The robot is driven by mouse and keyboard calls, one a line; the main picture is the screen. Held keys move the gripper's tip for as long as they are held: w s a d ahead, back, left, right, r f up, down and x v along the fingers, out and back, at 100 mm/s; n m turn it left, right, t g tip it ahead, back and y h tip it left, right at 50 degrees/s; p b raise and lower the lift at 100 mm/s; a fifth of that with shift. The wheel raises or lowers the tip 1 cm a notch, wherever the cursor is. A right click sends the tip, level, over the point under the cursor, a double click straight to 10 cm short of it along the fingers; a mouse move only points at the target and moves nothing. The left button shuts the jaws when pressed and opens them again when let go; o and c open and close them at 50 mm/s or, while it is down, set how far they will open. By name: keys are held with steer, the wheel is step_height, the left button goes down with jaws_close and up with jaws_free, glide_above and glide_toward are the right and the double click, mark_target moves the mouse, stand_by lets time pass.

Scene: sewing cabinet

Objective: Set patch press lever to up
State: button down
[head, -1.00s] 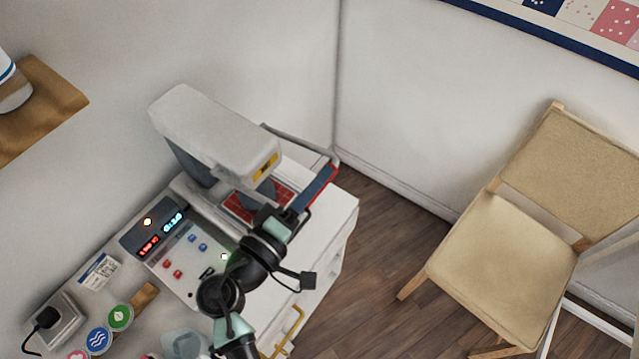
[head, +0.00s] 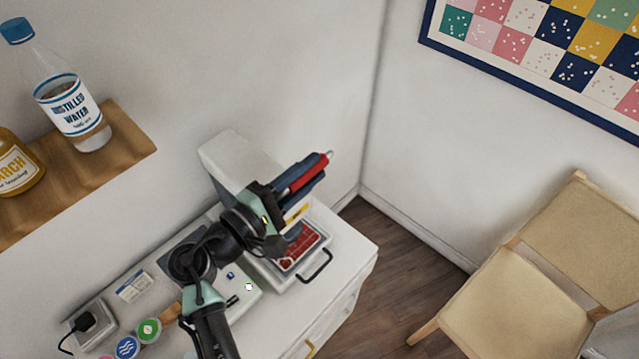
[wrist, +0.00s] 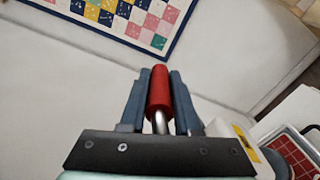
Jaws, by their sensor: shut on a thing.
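The patch press (head: 238,158) is a white machine on the cabinet top, with a red gridded plate (head: 300,246) under its head. Its lever has a red grip (head: 308,176) on a metal rod and is now raised beside the head, the grip at about the height of the head's top. My gripper (head: 298,180) is shut around the red grip. In the wrist view the red grip (wrist: 161,92) stands between my two blue-grey fingers, with the silver rod below it. My arm hides part of the press and control panel.
A wooden shelf (head: 118,143) with a water bottle (head: 70,108) and an amber bottle is at upper left. A wooden chair (head: 520,285) stands at right. A black handle (head: 317,268) sticks out from the plate tray. The floor between cabinet and chair is clear.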

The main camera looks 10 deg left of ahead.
steer(key=shift+w+a+r, duration=0.2)
steer(key=shift+a, duration=0.25)
steer(key=shift+a+r, duration=0.1)
steer(key=c, duration=0.9)
jaws_free()
steer(key=shift+o, duration=1.1)
steer(key=shift+w, duration=0.1)
steer(key=shift+w+a, duration=0.1)
steer(key=shift+a, duration=0.05)
steer(key=shift+b+v, duration=2.35)
steer(key=shift+v, duration=4.1)
